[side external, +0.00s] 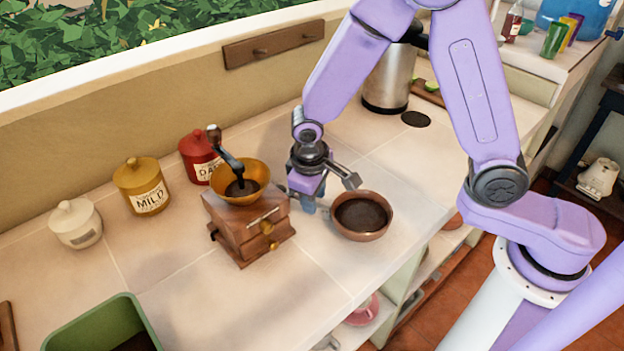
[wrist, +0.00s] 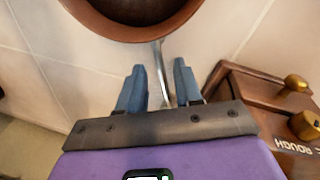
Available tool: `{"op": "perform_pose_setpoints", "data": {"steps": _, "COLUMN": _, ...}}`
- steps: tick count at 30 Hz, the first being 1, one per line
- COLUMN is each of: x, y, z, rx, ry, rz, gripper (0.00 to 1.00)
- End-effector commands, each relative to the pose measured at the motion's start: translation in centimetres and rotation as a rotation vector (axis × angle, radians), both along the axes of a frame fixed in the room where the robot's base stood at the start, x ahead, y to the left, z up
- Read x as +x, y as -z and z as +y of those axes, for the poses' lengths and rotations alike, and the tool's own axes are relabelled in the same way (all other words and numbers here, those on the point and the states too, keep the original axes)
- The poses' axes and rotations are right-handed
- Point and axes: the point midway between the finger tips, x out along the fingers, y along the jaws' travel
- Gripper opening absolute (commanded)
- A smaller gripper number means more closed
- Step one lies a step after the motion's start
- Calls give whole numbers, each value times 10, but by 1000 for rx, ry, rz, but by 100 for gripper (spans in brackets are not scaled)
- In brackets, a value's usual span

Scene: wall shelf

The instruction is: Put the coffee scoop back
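A thin silver handle (wrist: 159,58), apparently the coffee scoop's, runs from the copper-brown bowl's rim down between my fingers in the wrist view. The scoop's head is not visible, and I cannot make the scoop out in the side view. The bowl (side external: 335,222) holds dark grounds and stands on the counter; its rim also shows in the wrist view (wrist: 88,20). My gripper (side external: 308,207) is low beside the bowl's left side. In the wrist view its blue fingers (wrist: 159,70) are apart, one on each side of the handle, with gaps showing.
A wooden grinder (side external: 240,235) with a brass hopper stands close left of my gripper. Red (side external: 197,158), yellow (side external: 140,187) and white (side external: 75,224) jars line the back. A wooden peg rail (side external: 272,46) is on the wall. A green bin (side external: 75,333) stands front left.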

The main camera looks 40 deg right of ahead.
Motion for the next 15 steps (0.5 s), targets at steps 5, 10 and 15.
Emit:
{"op": "perform_pose_setpoints", "data": {"steps": 5, "x": -1, "y": -24, "z": 5, "rx": 4, "ry": -2, "rz": -7, "gripper": 34}}
{"op": "perform_pose_setpoints", "data": {"steps": 10, "x": -5, "y": -58, "z": 11, "rx": 5, "ry": -4, "rz": -7, "gripper": 34}}
{"op": "perform_pose_setpoints", "data": {"steps": 15, "x": -8, "y": -89, "z": 15, "rx": 6, "ry": -3, "rz": -6, "gripper": 34}}
